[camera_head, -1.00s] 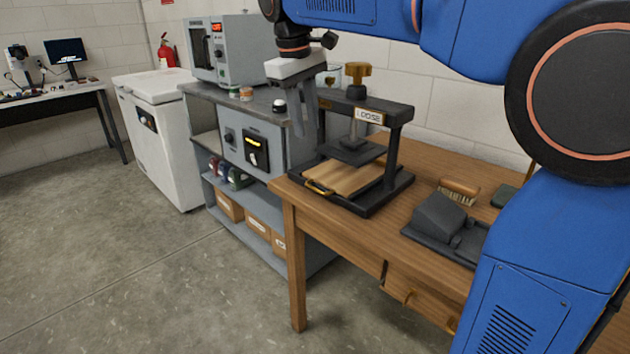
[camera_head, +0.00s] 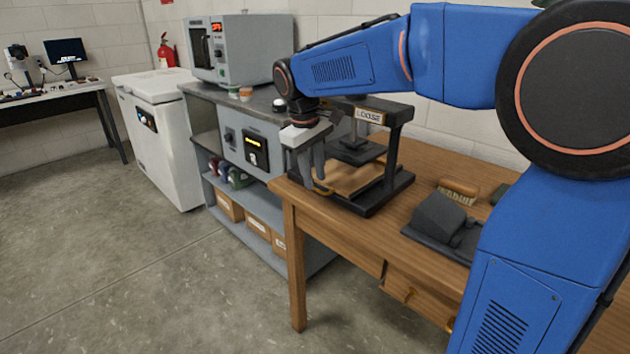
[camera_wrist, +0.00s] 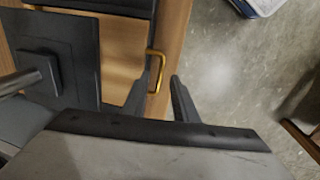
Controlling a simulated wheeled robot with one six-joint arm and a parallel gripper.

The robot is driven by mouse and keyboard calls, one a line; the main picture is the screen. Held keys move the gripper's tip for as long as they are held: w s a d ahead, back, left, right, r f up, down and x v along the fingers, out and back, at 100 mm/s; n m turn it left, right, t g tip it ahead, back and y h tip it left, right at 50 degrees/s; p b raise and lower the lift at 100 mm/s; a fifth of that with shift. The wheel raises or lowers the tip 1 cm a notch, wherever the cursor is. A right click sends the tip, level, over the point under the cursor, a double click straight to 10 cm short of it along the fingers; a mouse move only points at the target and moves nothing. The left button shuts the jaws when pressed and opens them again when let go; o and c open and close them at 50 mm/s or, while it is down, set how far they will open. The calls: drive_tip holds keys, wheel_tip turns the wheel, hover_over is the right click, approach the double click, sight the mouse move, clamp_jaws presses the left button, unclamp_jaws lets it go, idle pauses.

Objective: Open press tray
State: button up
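The press (camera_head: 395,140) stands on the wooden table, a dark frame with a "LOOSE" label on its top bar. Its raised dark plate hangs above a wooden tray board (camera_head: 362,177). A brass handle (camera_wrist: 156,71) is at the tray's front edge in the wrist view. In the head view the handle (camera_head: 322,190) is partly covered by my gripper. My gripper (camera_head: 318,178) points down at the front of the tray. In the wrist view its fingers (camera_wrist: 163,86) are apart, with the handle near and between their tips. I cannot tell whether they touch it.
The wooden table (camera_head: 340,238) also holds a brush (camera_head: 459,189) and a dark block-shaped device (camera_head: 438,214) right of the press. A grey shelf unit (camera_head: 262,217) stands left of the table. The floor (camera_head: 180,290) in front is clear.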

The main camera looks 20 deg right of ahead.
drive_tip(key=shift+w+d+f, duration=0.1)
drive_tip(key=shift+d+f, duration=0.05)
drive_tip(key=shift+f, duration=0.95)
clamp_jaws()
idle(0.7)
